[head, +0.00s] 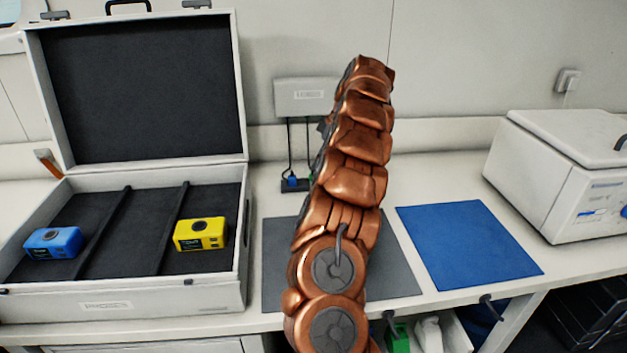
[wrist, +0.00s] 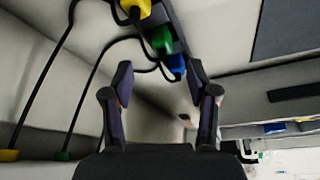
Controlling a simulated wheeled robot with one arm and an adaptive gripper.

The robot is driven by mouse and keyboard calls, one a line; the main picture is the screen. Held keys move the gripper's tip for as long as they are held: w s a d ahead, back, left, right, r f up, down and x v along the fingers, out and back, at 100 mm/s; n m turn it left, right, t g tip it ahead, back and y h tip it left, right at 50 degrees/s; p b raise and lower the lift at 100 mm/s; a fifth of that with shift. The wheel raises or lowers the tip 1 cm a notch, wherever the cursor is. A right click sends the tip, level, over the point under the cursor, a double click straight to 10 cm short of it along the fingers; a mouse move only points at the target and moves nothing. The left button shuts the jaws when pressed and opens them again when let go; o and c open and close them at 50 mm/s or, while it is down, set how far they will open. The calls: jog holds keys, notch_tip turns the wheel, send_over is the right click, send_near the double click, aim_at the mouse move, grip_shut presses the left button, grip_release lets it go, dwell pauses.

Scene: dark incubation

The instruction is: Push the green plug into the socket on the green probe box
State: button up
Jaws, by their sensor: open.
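The green plug (wrist: 162,40) shows in the wrist view on a dark strip (wrist: 182,45), between a yellow plug (wrist: 137,8) and a blue plug (wrist: 177,65). My gripper (wrist: 160,70) is open and empty. Its fingers frame the view below the green plug, which appears beyond the fingertips. In the head view my arm hides the gripper and part of the strip (head: 290,185). A green object (head: 398,338) sits low in an open drawer in the head view, partly cut off. I cannot tell whether it is the green probe box, and no socket is visible.
An open case (head: 120,306) at left holds a blue box (head: 53,242) and a yellow box (head: 200,234). A grey mat (head: 400,283) lies beneath my arm. A blue mat (head: 468,245) lies bare at right, beside a white machine (head: 535,165). Black cables (wrist: 45,75) hang near the plugs.

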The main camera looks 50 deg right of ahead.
aim_at(313, 172)
jog(key=shift+a+p+x, duration=0.25)
jog(key=shift+p+x, duration=0.35)
jog(key=shift+x, duration=2)
grip_shut()
